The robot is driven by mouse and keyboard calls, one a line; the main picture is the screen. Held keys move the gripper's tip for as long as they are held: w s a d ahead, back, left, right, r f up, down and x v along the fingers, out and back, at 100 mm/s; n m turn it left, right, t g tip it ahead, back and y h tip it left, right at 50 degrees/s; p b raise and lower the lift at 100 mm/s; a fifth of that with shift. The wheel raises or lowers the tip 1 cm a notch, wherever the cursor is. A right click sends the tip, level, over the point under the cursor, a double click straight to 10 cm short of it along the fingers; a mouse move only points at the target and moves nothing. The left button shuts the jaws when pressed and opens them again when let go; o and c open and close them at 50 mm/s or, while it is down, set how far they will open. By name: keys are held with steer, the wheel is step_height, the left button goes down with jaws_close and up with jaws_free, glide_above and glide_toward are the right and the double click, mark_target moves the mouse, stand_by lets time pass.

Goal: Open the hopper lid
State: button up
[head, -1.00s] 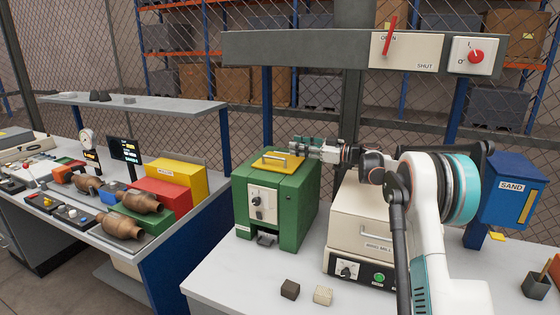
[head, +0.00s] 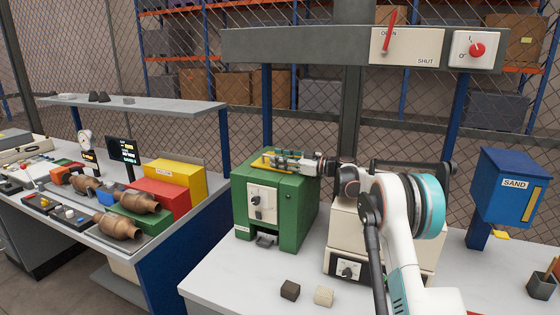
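The green machine (head: 296,212) stands on the right-hand bench. Its yellow lid (head: 259,164) lies flat on top and appears closed. The lid's bar handle, clear a second ago, is now mostly hidden by my gripper (head: 273,160). My gripper reaches in from the right, low over the lid with its fingertips at the handle. I cannot tell whether the fingers are around the handle, or open or shut.
My arm crosses in front of the cream machine (head: 345,235). Two small blocks, one dark (head: 290,290) and one pale (head: 324,296), lie on the bench. A blue sand bin (head: 510,190) stands at right. An overhead beam (head: 300,48) carries a red lever (head: 389,32).

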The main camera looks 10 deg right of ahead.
jaws_close()
steer(key=shift+r, duration=0.15)
